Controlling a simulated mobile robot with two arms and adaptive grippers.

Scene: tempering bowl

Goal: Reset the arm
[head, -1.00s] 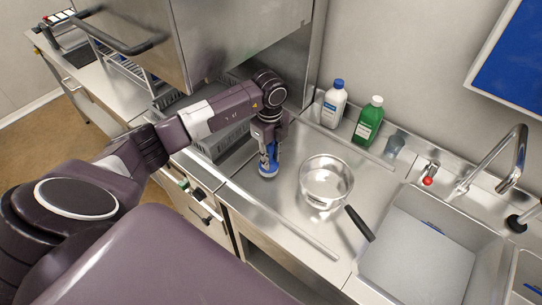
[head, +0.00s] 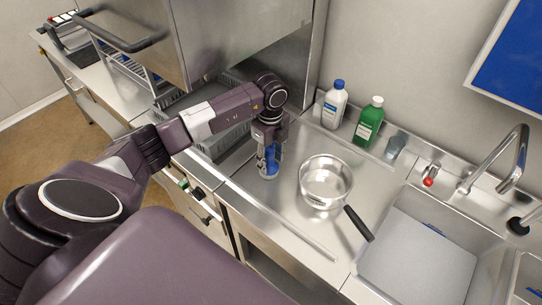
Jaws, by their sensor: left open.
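My left gripper (head: 268,167) points down at the steel counter, just left of a steel saucepan (head: 326,176). A small blue thing shows at its fingers; I cannot tell whether it is separate from the gripper. The gripper is open and apart from the pan. The saucepan stands upright, its black handle (head: 359,223) pointing toward the sink. My right gripper is not in view.
A white bottle with a blue cap (head: 334,105), a green bottle (head: 368,124) and a grey-blue cup (head: 396,145) stand along the wall. The sink (head: 418,262) and tap (head: 513,160) are at right. A steel hood (head: 215,35) hangs above a grey rack (head: 205,108).

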